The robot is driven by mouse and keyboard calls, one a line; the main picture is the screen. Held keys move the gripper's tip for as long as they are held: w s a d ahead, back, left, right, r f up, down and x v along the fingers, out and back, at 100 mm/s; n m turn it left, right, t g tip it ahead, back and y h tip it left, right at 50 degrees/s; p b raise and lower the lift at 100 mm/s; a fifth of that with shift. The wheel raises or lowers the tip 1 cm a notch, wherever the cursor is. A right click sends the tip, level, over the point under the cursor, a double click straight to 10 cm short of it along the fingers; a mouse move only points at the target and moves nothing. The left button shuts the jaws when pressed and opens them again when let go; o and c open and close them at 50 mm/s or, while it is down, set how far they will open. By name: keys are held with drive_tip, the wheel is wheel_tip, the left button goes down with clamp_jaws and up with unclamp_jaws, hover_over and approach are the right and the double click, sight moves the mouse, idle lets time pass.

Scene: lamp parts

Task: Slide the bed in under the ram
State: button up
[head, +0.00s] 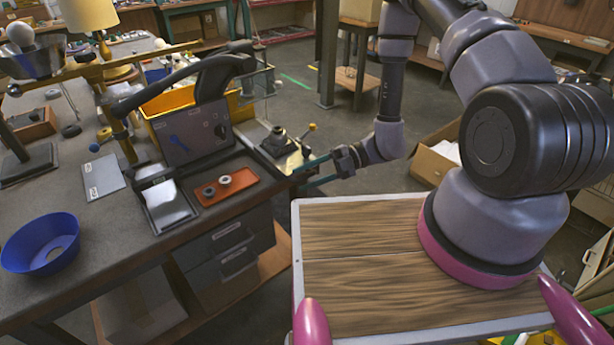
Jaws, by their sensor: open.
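My gripper (306,170) reaches in from the right at the bench's right end. Its thin teal fingers are apart, with nothing seen between them. Just beyond and left of the fingers is a small dark fixture (276,142) with a pale metal and yellow base and a lever ending in a yellow knob (312,127). It may be the bed; I cannot tell whether the fingers touch it. A black curved arm (190,82) extends over the bench at the left, above an upright dark panel (192,132). I cannot make out which part is the ram.
The bench (95,222) carries a blue bowl (42,246), a tray with a pale sheet (167,204) and an orange tray with rings (226,186). A yellow bin (178,105) stands behind the panel. Floor is open beyond the bench. A cardboard box (434,158) stands right.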

clamp_jaws()
drive_tip(key=shift+f, duration=0.1)
idle(1.3)
